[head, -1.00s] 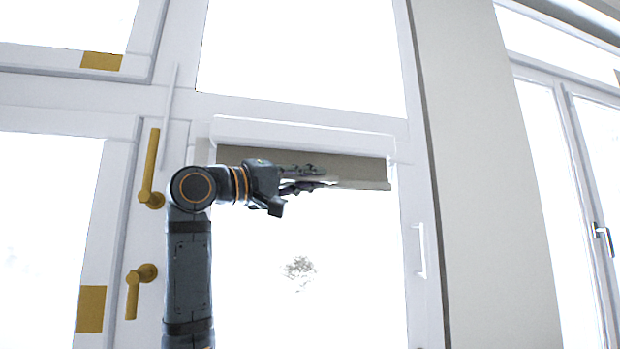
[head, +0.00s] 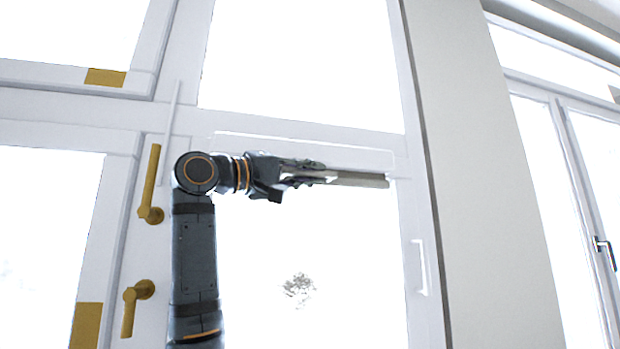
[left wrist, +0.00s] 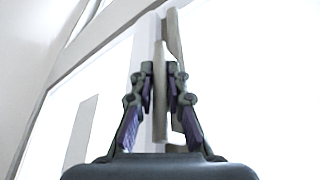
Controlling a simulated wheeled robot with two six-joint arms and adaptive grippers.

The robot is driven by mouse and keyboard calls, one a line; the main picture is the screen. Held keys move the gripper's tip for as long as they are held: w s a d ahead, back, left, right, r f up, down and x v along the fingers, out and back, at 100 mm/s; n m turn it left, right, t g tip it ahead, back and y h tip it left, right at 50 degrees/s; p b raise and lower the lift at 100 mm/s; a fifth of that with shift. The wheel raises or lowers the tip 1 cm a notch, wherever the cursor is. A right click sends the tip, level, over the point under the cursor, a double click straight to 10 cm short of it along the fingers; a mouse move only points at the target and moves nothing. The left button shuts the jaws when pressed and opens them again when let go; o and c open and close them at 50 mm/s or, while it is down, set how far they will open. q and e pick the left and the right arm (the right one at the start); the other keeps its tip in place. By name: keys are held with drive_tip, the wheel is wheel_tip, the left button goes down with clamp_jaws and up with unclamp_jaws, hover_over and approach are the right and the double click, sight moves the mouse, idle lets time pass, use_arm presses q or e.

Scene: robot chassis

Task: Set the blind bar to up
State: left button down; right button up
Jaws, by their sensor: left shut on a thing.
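The blind bar (head: 358,179) is a beige-grey strip along the lower edge of the blind, close under the white blind housing (head: 300,142) at the top of the middle window. My left gripper (head: 312,176) is shut on the bar near its left part, and the bar sticks out to the right of the fingers. In the left wrist view the bar (left wrist: 160,85) runs between the two fingers (left wrist: 160,100). Almost no blind cloth shows between the bar and the housing. My right gripper is not in view.
Gold window handles (head: 150,185) stand on the frame left of my arm. A white handle (head: 420,266) is on the frame at right. A beige wall strip (head: 480,180) lies further right. The glass below the bar is clear.

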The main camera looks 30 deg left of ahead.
use_arm(q)
drive_tip(key=c, duration=1.7)
unclamp_jaws()
drive_tip(key=shift+s+a+r, duration=0.1)
drive_tip(key=shift+s+r, duration=0.05)
drive_tip(key=shift+r, duration=0.25)
drive_tip(key=o, duration=0.4)
drive_tip(key=shift+f, duration=0.15)
drive_tip(key=shift+c, duration=0.2)
drive_tip(key=v, duration=1.1)
drive_tip(key=shift+s+a, duration=0.15)
drive_tip(key=shift+s, duration=0.15)
drive_tip(key=shift+s+a+f, duration=0.1)
drive_tip(key=shift+s+f, duration=0.05)
